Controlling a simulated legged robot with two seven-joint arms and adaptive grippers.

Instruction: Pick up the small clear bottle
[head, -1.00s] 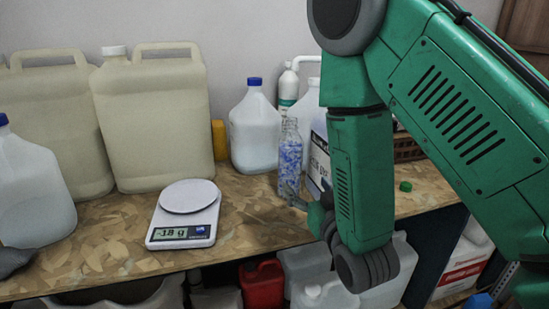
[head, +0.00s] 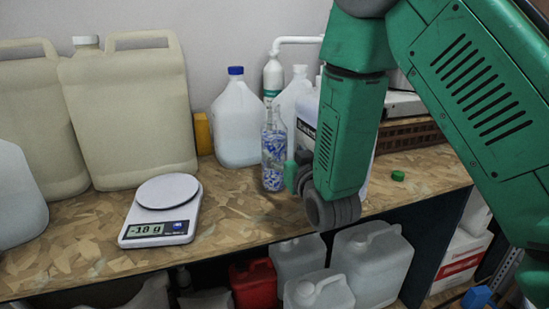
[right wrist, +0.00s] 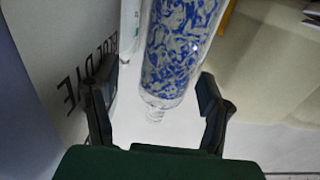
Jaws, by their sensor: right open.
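The small clear bottle (head: 273,160) stands upright on the wooden shelf, with a blue and white pattern on its body and a narrow clear neck. My right gripper (head: 297,173) is just to its right, close to the lower body. In the right wrist view the bottle (right wrist: 180,45) appears with its neck downward, between and beyond the two dark fingers of the right gripper (right wrist: 157,97). The fingers are spread, with a gap to the bottle on each side. My left gripper is not in view.
A white jug with a blue cap (head: 238,122) stands behind left of the bottle. A large labelled white container (head: 308,110) stands close on its right, partly behind my arm. A scale (head: 162,210) is at left, a green cap (head: 398,175) at right. The shelf before the bottle is clear.

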